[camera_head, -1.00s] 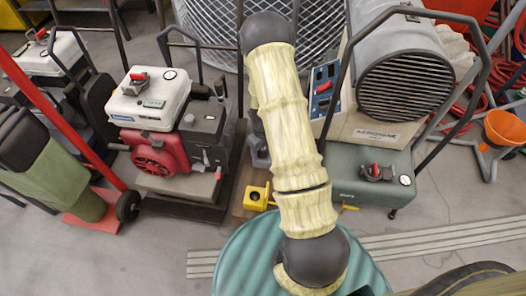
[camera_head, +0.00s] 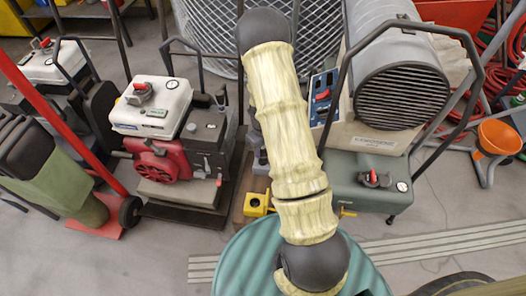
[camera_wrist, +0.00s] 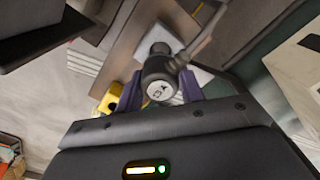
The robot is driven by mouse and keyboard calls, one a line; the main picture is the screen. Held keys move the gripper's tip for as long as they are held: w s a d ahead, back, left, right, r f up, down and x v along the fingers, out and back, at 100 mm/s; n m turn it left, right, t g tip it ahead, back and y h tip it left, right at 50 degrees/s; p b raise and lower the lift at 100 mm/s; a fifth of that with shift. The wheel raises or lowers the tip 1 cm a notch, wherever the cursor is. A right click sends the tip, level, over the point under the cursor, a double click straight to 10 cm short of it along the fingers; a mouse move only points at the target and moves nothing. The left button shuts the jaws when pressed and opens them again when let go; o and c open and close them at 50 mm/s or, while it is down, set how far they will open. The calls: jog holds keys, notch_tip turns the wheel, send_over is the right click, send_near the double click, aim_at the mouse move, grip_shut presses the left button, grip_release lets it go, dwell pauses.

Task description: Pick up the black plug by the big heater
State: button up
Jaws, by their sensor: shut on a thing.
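The big kerosene heater (camera_head: 402,92) has a grey barrel with a round black grille, and it stands right of my arm in the head view. In the wrist view the black plug (camera_wrist: 160,88) is a dark, T-shaped piece with a white round label on its end. My gripper (camera_wrist: 160,94) has its two dark purple fingers on either side of the plug and is shut on it. In the head view my arm hides the gripper and the plug. I cannot tell whether the plug touches what lies behind it.
The heater's green tank (camera_head: 371,184) sits low at its front. A red and white engine unit (camera_head: 155,125) stands to the left. The front floor has ribbed strips (camera_head: 440,241).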

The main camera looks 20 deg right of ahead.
notch_tip(320, 180, up, 5)
jog(key=shift+f+p, duration=0.15)
jog(key=shift+p, duration=0.6)
jog(key=shift+f, duration=0.1)
jog(key=shift+f, duration=0.4)
jog(key=s+a+b, duration=0.3)
jog(key=s+a, duration=0.6)
jog(key=s, duration=0.5)
jog(key=shift+a+b, duration=0.25)
jog(key=shift+b, duration=0.1)
dwell(1.0)
